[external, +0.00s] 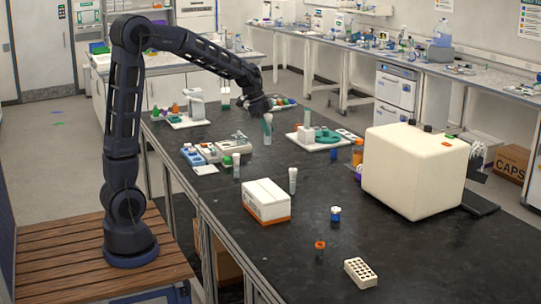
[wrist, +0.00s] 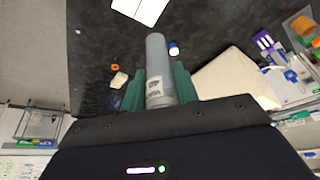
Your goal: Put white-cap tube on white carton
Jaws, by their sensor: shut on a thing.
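My gripper (external: 266,122) is shut on a tube, held above the far part of the black bench. In the wrist view the held tube (wrist: 156,60) is a translucent grey cylinder with a label, between the teal fingers of my gripper (wrist: 159,88). In the external view its top looks pale; I cannot clearly make out its cap. The white carton (external: 266,198), with an orange lower edge, sits nearer the camera on the bench. The carton also shows at the top of the wrist view (wrist: 142,8). Nothing lies on its top.
Two pale-capped tubes stand near the carton, one behind it (external: 236,166) and one to its right (external: 292,181). A big cream box (external: 413,170) fills the right.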

